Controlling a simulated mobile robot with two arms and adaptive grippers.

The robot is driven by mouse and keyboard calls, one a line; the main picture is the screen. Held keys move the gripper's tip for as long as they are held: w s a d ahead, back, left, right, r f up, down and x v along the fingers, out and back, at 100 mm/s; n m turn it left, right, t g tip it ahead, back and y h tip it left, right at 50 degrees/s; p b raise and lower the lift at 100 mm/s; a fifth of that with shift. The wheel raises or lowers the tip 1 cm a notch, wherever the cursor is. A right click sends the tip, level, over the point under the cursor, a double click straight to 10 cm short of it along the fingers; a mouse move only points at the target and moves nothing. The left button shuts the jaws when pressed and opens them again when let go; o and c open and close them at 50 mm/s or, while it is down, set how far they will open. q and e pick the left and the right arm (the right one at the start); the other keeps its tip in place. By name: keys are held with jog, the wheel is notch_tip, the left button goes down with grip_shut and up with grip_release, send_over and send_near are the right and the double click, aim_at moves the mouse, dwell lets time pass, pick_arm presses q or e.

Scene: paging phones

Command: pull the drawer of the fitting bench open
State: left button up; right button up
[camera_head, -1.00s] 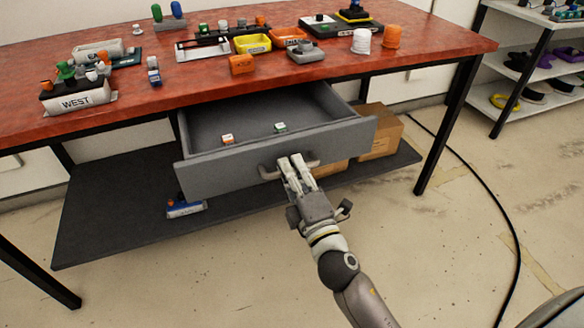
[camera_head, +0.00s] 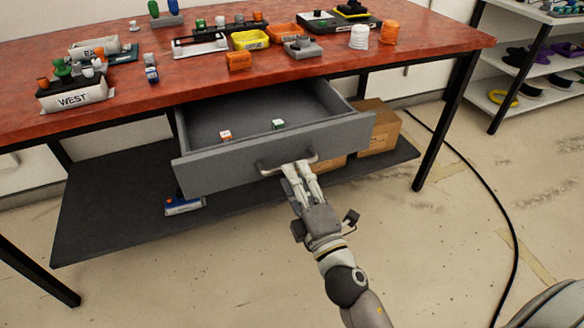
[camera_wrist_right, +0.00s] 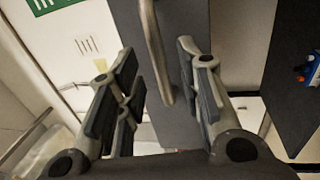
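The grey drawer (camera_head: 215,173) of the red-topped fitting bench (camera_head: 330,72) stands pulled out, with its inside showing. Two small blocks, one orange and white (camera_head: 226,136) and one green and white (camera_head: 278,124), lie in it. The drawer's bar handle (camera_head: 270,168) is on its front and also shows in the right wrist view (camera_wrist_right: 155,50). My right gripper (camera_head: 300,168) is just in front of the handle. In the wrist view its fingers (camera_wrist_right: 158,85) are apart, with the handle's end in the gap between them and not clamped. My left gripper is out of view.
A dark lower shelf (camera_head: 110,205) under the bench holds cardboard boxes (camera_head: 380,130) and a blue-and-white item (camera_head: 183,205). A black cable (camera_head: 500,215) runs over the floor at right. The floor before the drawer is clear.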

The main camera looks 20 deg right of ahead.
jog(key=s, duration=0.4)
jog(key=shift+f, duration=0.35)
jog(key=shift+w, duration=0.1)
